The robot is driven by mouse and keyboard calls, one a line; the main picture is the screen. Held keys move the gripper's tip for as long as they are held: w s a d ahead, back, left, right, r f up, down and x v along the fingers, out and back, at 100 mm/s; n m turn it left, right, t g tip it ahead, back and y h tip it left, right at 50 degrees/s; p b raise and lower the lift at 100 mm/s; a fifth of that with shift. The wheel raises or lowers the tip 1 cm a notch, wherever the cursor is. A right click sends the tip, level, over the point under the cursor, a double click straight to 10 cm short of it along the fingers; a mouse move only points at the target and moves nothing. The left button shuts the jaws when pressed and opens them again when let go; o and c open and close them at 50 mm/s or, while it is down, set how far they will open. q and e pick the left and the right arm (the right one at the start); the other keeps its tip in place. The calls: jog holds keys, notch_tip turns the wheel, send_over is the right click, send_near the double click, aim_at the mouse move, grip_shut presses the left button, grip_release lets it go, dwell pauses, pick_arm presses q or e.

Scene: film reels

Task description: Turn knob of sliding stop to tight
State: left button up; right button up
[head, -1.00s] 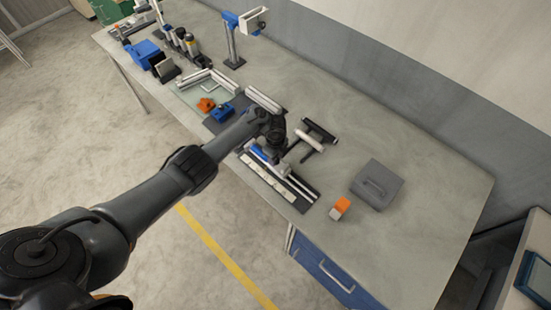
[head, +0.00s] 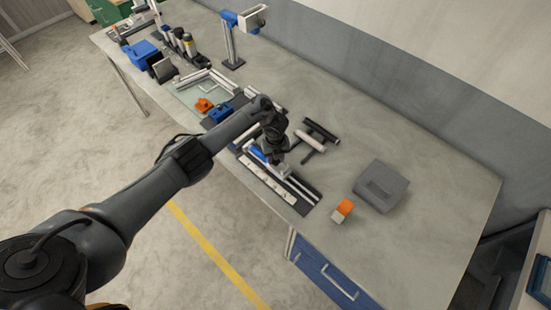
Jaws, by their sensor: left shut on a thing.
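The sliding stop (head: 257,153) shows as a small blue and pale grey piece on a dark base with metal rails (head: 292,189), near the front edge of the bench. My left gripper (head: 276,159) comes in from the left and points down over the stop. It is shut on the stop's knob, which the gripper and wrist hide. The way the knob is turned cannot be seen. My right gripper is out of view.
On the bench (head: 420,185), a roller with a black handle (head: 311,141) lies just right of my gripper. A grey case (head: 381,186) and an orange-and-white block (head: 342,210) lie farther right. A blue clamp (head: 220,113) and an orange piece (head: 204,105) are left.

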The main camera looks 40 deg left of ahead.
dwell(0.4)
pick_arm(q)
jog(key=o, duration=1)
jog(key=shift+o, duration=0.2)
jog(key=shift+r, duration=0.4)
notch_tip(320, 180, up, 6)
jog(key=shift+f+p, duration=0.15)
jog(key=shift+p, duration=0.7)
jog(key=shift+r+p, duration=2)
jog(key=shift+r, duration=0.15)
